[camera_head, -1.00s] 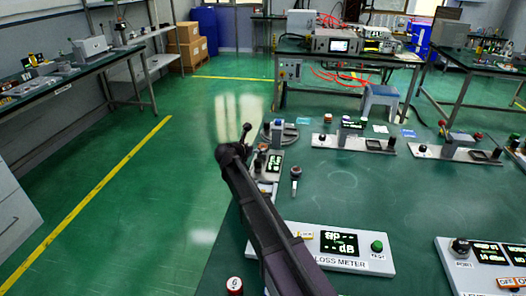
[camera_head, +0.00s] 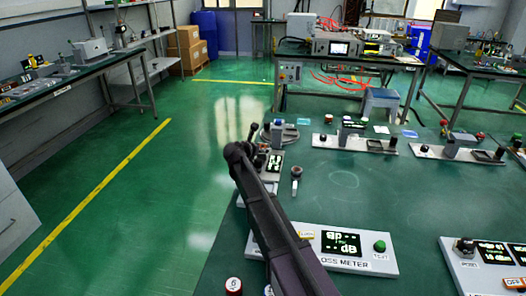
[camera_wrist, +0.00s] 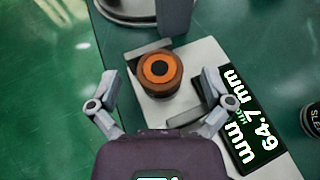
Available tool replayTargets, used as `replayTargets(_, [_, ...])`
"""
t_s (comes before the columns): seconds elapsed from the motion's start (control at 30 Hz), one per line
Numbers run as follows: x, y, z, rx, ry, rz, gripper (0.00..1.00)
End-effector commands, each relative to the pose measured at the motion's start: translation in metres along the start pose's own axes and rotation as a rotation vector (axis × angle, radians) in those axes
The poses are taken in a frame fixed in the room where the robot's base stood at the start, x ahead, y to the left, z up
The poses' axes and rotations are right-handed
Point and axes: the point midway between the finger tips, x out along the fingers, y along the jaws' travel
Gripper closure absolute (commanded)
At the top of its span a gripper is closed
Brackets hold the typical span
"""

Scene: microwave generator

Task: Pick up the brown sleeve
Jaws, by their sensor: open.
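The brown sleeve (camera_wrist: 161,72) is a short brown cylinder with an orange top ring and dark centre. It stands upright on a pale grey gauge fixture (camera_wrist: 208,55) in the wrist view. My gripper (camera_wrist: 160,84) is open, with one finger to the left of the sleeve and one to the right. Gaps show on both sides, so neither finger appears to touch it. Their height relative to the sleeve is hard to tell. In the head view, my dark arm reaches to this fixture's display (camera_head: 276,163), and the sleeve cannot be made out there.
The gauge's display (camera_wrist: 247,125) reads 64.7 mm, close to the right finger. A dark cylinder labelled "SLE" (camera_wrist: 311,120) is cut off at the right edge. The loss meter (camera_head: 345,246) lies right of my arm; bare green tabletop (camera_head: 350,190) lies beyond it.

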Motion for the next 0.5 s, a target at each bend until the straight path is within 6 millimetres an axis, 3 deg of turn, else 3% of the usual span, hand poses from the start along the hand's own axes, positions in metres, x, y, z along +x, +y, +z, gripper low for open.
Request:
replayTargets(0.17, [-0.0001,0.0001,-0.0001,0.0,0.0,0.0,0.03])
replayTargets(0.43, [-0.0002,0.0001,-0.0001,0.0,0.0,0.0,0.83])
replayTargets(0.5, [-0.0001,0.0001,-0.0001,0.0,0.0,0.0,0.89])
